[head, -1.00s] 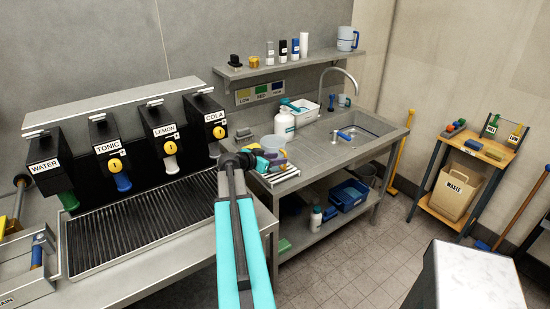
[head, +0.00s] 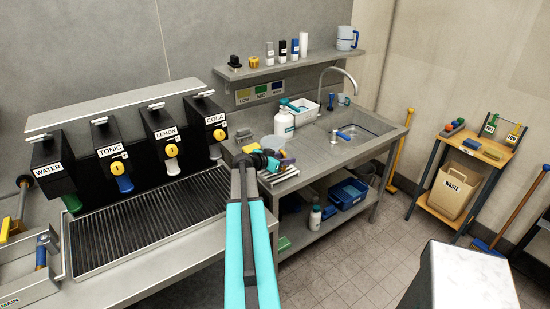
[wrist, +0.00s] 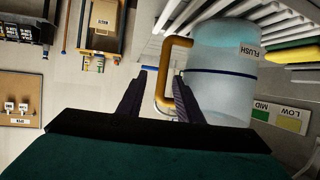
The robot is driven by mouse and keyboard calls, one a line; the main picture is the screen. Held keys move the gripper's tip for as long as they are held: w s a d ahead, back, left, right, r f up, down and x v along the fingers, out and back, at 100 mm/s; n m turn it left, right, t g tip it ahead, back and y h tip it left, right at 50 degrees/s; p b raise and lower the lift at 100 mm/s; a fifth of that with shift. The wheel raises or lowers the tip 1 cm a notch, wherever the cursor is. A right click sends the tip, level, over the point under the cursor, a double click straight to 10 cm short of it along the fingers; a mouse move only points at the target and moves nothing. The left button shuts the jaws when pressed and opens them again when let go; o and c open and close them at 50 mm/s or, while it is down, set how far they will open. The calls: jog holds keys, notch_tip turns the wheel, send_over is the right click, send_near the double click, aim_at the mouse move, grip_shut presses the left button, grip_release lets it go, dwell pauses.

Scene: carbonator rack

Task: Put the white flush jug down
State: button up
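The pale, see-through flush jug (wrist: 222,75) fills the right of the wrist view, which is upside down. Its FLUSH label and dark band face me. Its orange handle (wrist: 163,85) shows between the two fingers of my gripper (wrist: 160,76), with gaps on both sides, so the fingers look open. White bars run along the jug's base side; I cannot tell whether it touches them. In the head view my gripper (head: 262,160) is over the near left end of the sink counter. A pale round container there (head: 273,143), partly hidden, may be the jug.
A white bottle (head: 284,124) and a white bin (head: 302,110) stand behind on the counter (head: 325,150). The dispenser drip tray (head: 140,225) lies left. A shelf (head: 290,66) with several containers hangs above. Coloured items crowd the area beside my gripper.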

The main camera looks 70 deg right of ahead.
aim_at(285, 154)
dwell(0.4)
grip_shut()
jog(key=shift+r, duration=0.1)
jog(key=shift+r+b, duration=1.2)
jog(key=shift+r, duration=0.35)
jog(key=s+a+b, duration=0.2)
jog(key=a+b, duration=0.3)
jog(key=a, duration=0.2)
jog(key=s+a+r+b, duration=0.1)
jog(key=s+a+b, duration=0.1)
jog(key=a+b, duration=0.3)
jog(key=a, duration=0.3)
jog(key=shift+s+r+b, duration=0.3)
jog(key=shift+s, duration=0.1)
jog(key=shift+r, duration=0.1)
